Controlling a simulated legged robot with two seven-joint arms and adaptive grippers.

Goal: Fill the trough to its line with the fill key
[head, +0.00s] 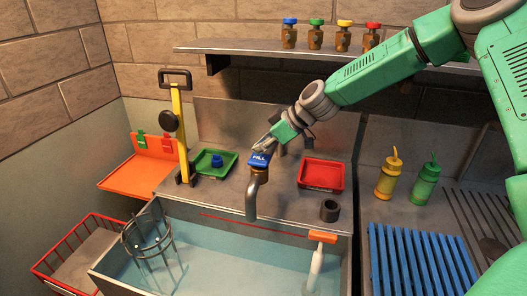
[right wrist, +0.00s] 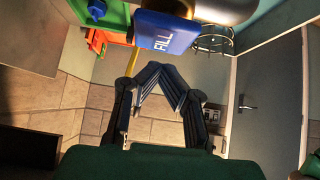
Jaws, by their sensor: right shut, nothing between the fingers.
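The blue fill key (head: 259,160), marked FILL, sits on top of the grey spout (head: 251,200) at the trough's back edge. It also shows large in the right wrist view (right wrist: 165,33), just beyond my fingertips. The trough (head: 210,215) has a red line (head: 268,227) along its inner back wall. Its inside looks pale blue; I cannot tell the water level surely. My right gripper (head: 268,142) is shut and empty, right behind and above the key; whether it touches cannot be told. Its fingers also show in the right wrist view (right wrist: 172,85). My left gripper is out of view.
A wire basket (head: 148,240) and an orange-topped white tool (head: 320,240) stand in the trough. A green tray (head: 215,153), a red tray (head: 321,175) and a dark cup (head: 329,210) are on the counter. A yellow-posted stand (head: 178,130) is at left; bottles (head: 386,178) are right.

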